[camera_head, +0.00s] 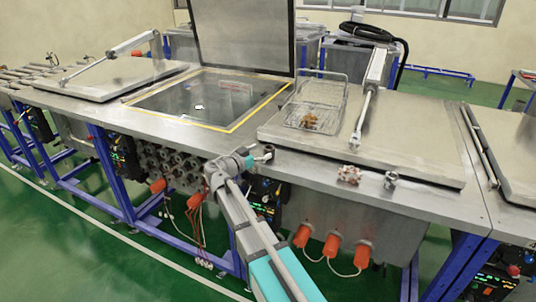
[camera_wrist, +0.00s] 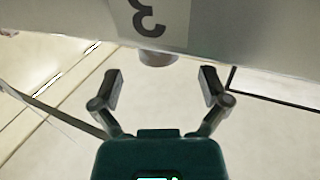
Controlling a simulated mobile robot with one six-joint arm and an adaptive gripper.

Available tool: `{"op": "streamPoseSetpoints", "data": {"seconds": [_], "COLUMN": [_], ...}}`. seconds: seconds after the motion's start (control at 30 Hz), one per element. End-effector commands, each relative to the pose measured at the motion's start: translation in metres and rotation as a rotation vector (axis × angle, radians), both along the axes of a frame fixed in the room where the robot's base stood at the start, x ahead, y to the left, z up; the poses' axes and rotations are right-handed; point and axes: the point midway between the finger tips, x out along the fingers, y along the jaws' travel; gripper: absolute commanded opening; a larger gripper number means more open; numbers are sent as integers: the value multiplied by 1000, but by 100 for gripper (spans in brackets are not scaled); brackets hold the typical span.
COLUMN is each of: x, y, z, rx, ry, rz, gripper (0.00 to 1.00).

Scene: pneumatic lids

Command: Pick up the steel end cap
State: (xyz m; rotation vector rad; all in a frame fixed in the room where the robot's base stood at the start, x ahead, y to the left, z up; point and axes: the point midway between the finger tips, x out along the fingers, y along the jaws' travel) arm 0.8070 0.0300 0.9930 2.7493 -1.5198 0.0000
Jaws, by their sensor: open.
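A small grey metal piece (camera_head: 390,181), which looks like the steel end cap, stands on the steel table's front ledge, right of a reddish-brown fitting (camera_head: 348,174). My gripper (camera_head: 265,154) is at the table's front edge, left of both pieces and apart from them. In the wrist view my gripper (camera_wrist: 162,82) is open, with nothing between its fingers. Beyond the fingertips, a dull round grey-brown part (camera_wrist: 158,58) shows partly under a grey panel marked with a 3 (camera_wrist: 150,18). I cannot tell whether this part is the end cap.
Orange connectors (camera_head: 333,246) stick out below the table.

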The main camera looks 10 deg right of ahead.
Motion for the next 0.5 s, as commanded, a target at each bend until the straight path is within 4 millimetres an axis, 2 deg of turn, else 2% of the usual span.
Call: {"op": "streamPoseSetpoints", "data": {"seconds": [0.23,0.5], "x": [16,21], "y": [-24,-34], "z": [-1,-1], "rx": [0,0], "ry": [0,0], "rz": [0,1], "gripper": [95,95]}}
